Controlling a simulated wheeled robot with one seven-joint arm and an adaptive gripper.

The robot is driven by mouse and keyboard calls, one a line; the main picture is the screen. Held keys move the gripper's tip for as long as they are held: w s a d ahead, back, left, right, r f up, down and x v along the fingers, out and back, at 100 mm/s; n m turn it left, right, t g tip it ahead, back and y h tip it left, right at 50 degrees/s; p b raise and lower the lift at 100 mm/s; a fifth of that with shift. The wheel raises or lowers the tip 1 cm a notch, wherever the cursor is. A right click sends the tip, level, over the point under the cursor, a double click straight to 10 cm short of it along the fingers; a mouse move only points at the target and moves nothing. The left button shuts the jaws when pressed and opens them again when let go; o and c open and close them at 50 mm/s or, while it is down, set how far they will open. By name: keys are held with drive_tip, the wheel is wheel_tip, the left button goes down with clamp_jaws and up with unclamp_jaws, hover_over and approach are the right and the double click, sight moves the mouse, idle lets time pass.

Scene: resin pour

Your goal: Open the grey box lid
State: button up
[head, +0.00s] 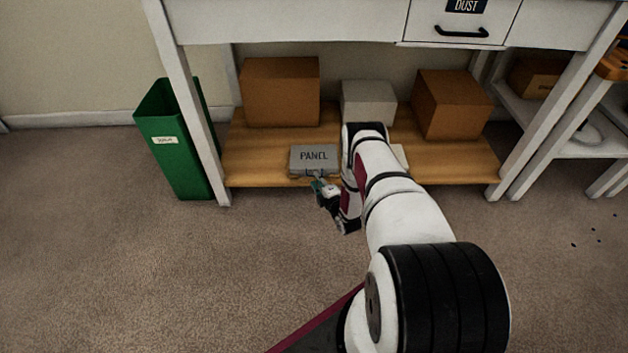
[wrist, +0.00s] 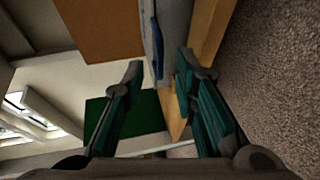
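The grey box (head: 314,157), labelled PANEL, sits at the front of the wooden lower shelf; its lid looks closed. My gripper (head: 317,184) is just in front of and below the box's front side. In the wrist view the gripper (wrist: 160,75) is open, with its two green-padded fingers apart and nothing held between them. Part of the grey box (wrist: 174,22) shows beyond the fingertips, with a blue strip (wrist: 157,52) along it. I cannot tell whether a finger touches the box.
The wooden shelf (head: 255,165) also bears a large brown carton (head: 280,92), a pale box (head: 368,102) and another brown carton (head: 450,104). A green bin (head: 177,150) stands at the left table leg. A drawer labelled DUST (head: 462,18) is above.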

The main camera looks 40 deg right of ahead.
drive_tip(key=shift+b+x, duration=0.7)
drive_tip(key=shift+x, duration=1.2)
drive_tip(key=shift+c, duration=0.5)
clamp_jaws()
